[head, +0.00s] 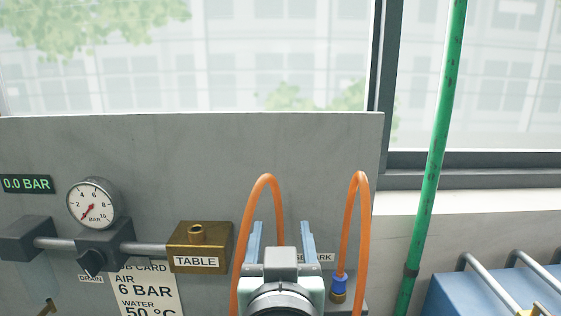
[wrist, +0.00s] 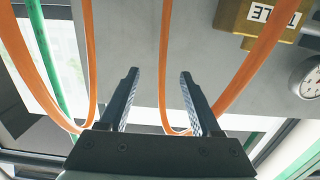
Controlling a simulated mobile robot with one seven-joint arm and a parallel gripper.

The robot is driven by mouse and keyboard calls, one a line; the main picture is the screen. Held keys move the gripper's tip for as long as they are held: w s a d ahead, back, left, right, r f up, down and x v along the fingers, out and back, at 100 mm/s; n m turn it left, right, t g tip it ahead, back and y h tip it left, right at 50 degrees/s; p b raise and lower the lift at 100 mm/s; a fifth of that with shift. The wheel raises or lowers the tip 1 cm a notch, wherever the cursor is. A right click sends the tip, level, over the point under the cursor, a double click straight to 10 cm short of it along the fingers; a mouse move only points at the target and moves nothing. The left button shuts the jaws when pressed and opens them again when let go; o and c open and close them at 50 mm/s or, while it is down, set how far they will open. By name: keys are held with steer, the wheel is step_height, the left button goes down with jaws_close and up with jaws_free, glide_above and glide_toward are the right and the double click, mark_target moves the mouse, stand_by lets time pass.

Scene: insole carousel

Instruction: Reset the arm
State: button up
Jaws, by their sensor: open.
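My gripper (head: 281,242) is at the bottom middle of the head view, in front of the grey panel (head: 300,140). Orange hoses (head: 266,180) loop up close on both sides of the fingers in the head view. The lower part of the panel behind my gripper is hidden.
A brass block labelled TABLE (head: 200,258) sits left of my gripper, with a pressure gauge (head: 92,203) and a display reading 0.0 BAR (head: 27,184). A blue-collared fitting (head: 339,284) is close on the right. A green pipe (head: 430,170) and a blue box (head: 480,295) stand further right.

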steer(key=s+r+t+p, duration=0.2)
steer(key=s+r+t, duration=0.1)
steer(key=r, duration=0.7)
steer(key=s+r+t+p, duration=0.2)
steer(key=s+r, duration=0.4)
steer(key=r, duration=0.4)
steer(key=s+r+t+p, duration=0.2)
steer(key=s+r+t, duration=0.2)
steer(key=r, duration=0.7)
steer(key=shift+s+t+p, duration=0.15)
steer(key=shift+t+p, duration=0.2)
steer(key=shift+t, duration=0.05)
